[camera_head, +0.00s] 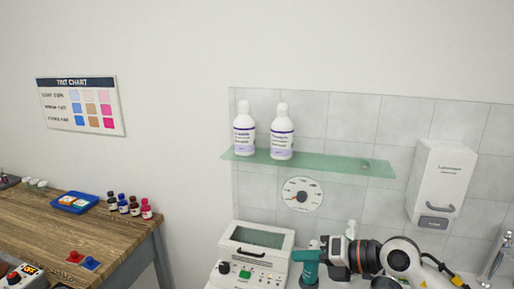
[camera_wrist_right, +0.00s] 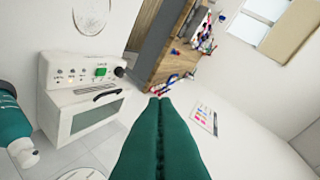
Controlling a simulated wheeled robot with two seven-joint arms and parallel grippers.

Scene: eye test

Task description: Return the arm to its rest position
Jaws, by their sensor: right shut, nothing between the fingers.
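My right arm (camera_head: 400,256) comes in from the lower right in the head view. Its gripper (camera_head: 296,255) points left, with teal fingers in front of the white machine's right side. In the wrist view the two green fingers (camera_wrist_right: 160,100) lie together along their length, shut, with nothing between them. My left gripper is not in view.
A teal bottle (camera_wrist_right: 8,122) with a white cap stands beside the white machine (camera_head: 250,252). A glass shelf (camera_head: 340,166) holds two white bottles above. A white dispenser (camera_head: 441,180) hangs at right. A wooden table (camera_head: 95,230) with small bottles stands left.

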